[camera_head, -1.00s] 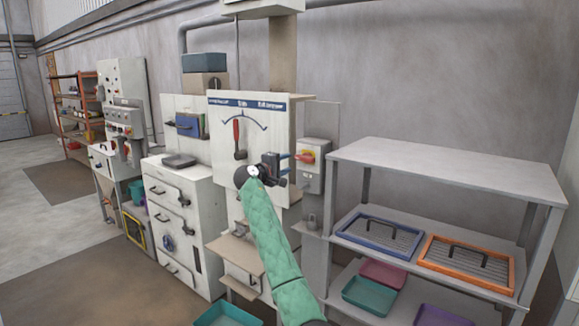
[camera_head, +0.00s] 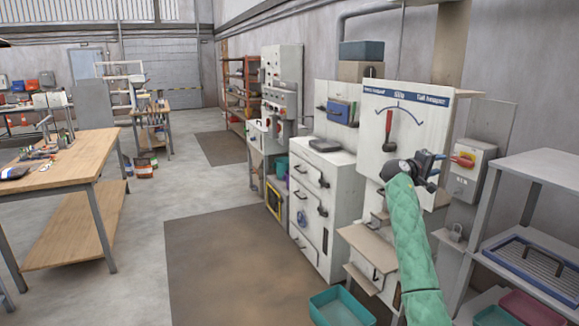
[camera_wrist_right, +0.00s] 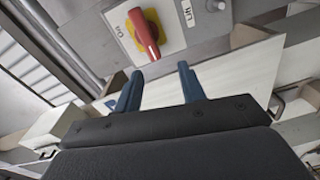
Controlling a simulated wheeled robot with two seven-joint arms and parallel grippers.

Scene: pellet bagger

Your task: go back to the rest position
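My right gripper (camera_head: 436,163) is raised in front of the white bagger panel, its arm in a green quilted sleeve. In the right wrist view my right gripper (camera_wrist_right: 158,84) has its two blue fingers apart, with nothing between them. A switch box (camera_head: 470,170) with a red and yellow rotary switch (camera_head: 463,159) is just right of the gripper in the head view. The red switch also shows beyond the fingers in the wrist view (camera_wrist_right: 144,32). There is a visible gap between the fingers and the switch. My left gripper is not in view.
The panel (camera_head: 377,125) carries a red-handled lever (camera_head: 388,130). A grey shelf rack (camera_head: 545,166) stands at right with a blue-framed tray (camera_head: 535,262). A teal bin (camera_head: 340,308) is on the floor. A wooden workbench (camera_head: 85,155) stands at left; open floor lies between.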

